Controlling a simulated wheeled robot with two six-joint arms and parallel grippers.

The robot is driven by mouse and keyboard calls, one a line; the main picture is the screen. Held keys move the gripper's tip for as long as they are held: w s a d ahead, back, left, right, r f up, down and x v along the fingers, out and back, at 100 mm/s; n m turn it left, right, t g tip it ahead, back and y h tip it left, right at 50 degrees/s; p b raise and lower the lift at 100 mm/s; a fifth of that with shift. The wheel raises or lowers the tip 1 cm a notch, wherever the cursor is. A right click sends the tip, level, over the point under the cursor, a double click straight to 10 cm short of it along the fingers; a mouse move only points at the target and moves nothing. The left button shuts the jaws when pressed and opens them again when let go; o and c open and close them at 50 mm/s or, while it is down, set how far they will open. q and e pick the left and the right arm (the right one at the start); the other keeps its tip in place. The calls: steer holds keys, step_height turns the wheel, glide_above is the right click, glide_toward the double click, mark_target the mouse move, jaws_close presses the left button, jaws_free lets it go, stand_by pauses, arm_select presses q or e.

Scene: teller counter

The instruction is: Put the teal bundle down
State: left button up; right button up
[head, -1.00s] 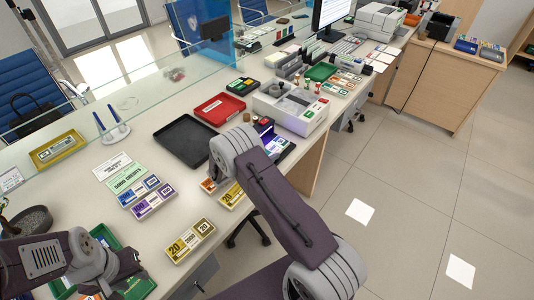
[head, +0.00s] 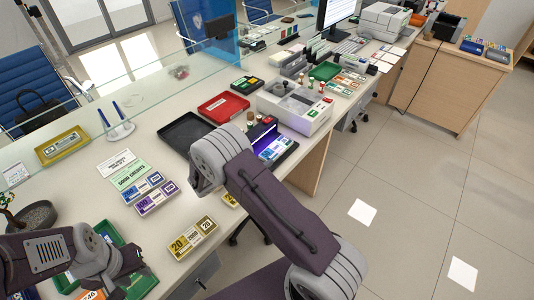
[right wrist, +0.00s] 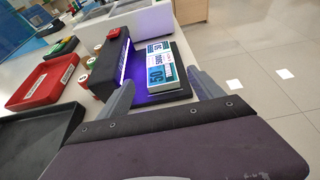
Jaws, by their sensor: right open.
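The teal bundle (right wrist: 160,66), banded in white and marked 50, lies flat on the black base of a lamp device (right wrist: 178,92) in the right wrist view, in violet light. The bundle also shows in the head view (head: 272,147), just beyond my right arm. My right gripper (right wrist: 160,90) is open, its two fingers apart on the near side of the bundle, with nothing held between them. In the head view my right arm hides this gripper. My left gripper (head: 120,280) is low over the green tray (head: 142,285) at the lower left; its fingers are unclear.
A black tray (head: 174,141) and a red tray (head: 221,107) lie left of the device. Purple and blue bundles (head: 155,198) and a yellow bundle (head: 192,240) lie nearer. A grey-white machine (head: 300,117) stands behind the device. A glass screen runs along the counter.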

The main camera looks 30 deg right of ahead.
steer(key=v, duration=0.3)
steer(key=shift+s+a+r, duration=0.15)
steer(key=shift+a+r, duration=0.05)
steer(key=shift+a, duration=0.1)
arm_select(q)
steer(key=shift+w, duration=0.15)
arm_select(e)
steer(key=s+m+g+y, duration=0.65)
steer(key=s+m, duration=0.45)
steer(key=s, duration=0.4)
arm_select(q)
steer(key=shift+d, duration=0.1)
steer(key=shift+s, duration=0.3)
steer(key=shift+w, duration=0.2)
steer(key=shift+r+p, duration=2.15)
steer(key=shift+p, duration=0.05)
arm_select(e)
steer(key=s+a+r+m+t+y, duration=0.2)
steer(key=s+a+r+m+y, duration=0.3)
steer(key=m, duration=0.6)
steer(key=shift+s+r+m+y, duration=0.3)
steer(key=shift+s+r+y, duration=0.3)
steer(key=shift+s+y, duration=0.05)
